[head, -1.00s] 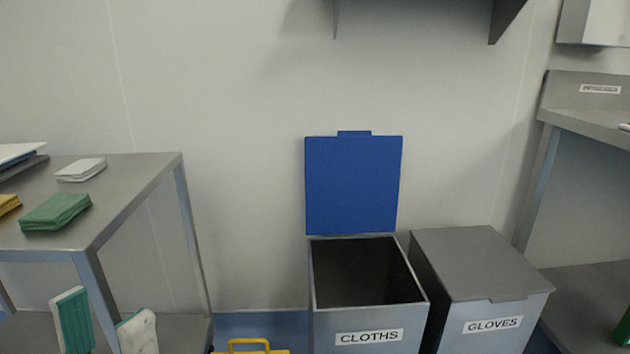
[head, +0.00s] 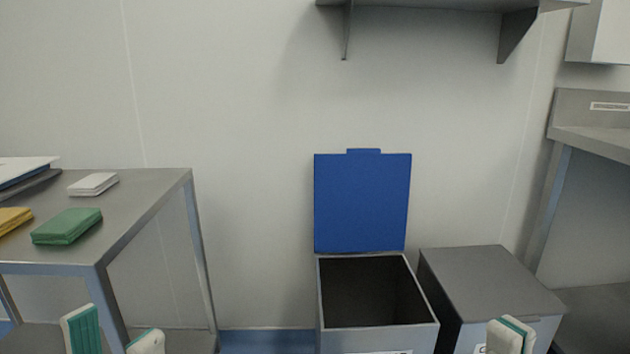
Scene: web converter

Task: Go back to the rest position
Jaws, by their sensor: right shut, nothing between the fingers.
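My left gripper (head: 112,332) shows at the bottom left, in front of the metal table. Its two white fingers with teal pads are apart, with nothing seen between them. My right gripper (head: 511,334) shows at the bottom right, in front of the grey closed bin. Its fingers are together and hold nothing. Only the fingertips of both grippers show; the rest lies below the picture's edge.
The metal table (head: 146,205) carries green cloths (head: 67,227), white cloths (head: 93,184) and yellow cloths (head: 13,219). A bin (head: 378,341) stands open with its blue lid (head: 362,203) up. The closed bin (head: 488,281) stands beside it. A shelf (head: 430,5) hangs above.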

